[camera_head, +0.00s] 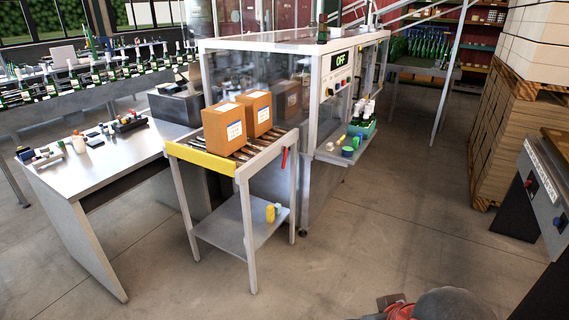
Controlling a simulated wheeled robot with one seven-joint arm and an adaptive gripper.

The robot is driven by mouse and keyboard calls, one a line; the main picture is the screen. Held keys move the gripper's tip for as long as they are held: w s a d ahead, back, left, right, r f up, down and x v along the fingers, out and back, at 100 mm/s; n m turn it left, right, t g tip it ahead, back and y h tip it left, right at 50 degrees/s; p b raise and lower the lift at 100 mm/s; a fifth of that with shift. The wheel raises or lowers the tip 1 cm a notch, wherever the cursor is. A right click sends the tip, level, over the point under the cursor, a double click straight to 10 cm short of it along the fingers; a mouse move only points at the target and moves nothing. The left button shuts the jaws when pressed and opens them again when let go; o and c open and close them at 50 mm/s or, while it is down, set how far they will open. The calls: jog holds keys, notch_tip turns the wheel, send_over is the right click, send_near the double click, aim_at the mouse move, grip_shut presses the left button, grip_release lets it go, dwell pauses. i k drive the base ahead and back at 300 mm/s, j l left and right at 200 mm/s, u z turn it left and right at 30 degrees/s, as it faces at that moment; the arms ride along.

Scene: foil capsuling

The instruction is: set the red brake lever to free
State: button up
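Two orange-brown boxes (224,130) (257,112) sit on the stand's rollers, behind a yellow end bar (200,159). My gripper cannot be made out in this view. A dark rounded shape and a reddish part at the bottom edge are cut off.
A machine with clear panels and an OFF display (341,60) stands behind the stand. A steel table (95,160) is at left. A yellow bottle (270,213) is on the stand's lower shelf. Stacked crates (500,120) are at right. The floor in front is clear.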

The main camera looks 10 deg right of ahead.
aim_at(283, 148)
jog(key=i+l+u, duration=0.1)
jog(key=l, duration=0.2)
jog(key=i+l+u, duration=0.1)
jog(key=l, duration=0.2)
jog(key=i+l+u, duration=0.1)
jog(key=l, duration=0.2)
jog(key=i+z, duration=0.2)
jog(key=i, duration=0.3)
jog(key=i+z, duration=0.2)
jog(key=i, duration=0.35)
jog(key=i+j+z, duration=0.2)
jog(key=i, duration=0.3)
jog(key=i+z, duration=0.15)
jog(key=i, duration=0.35)
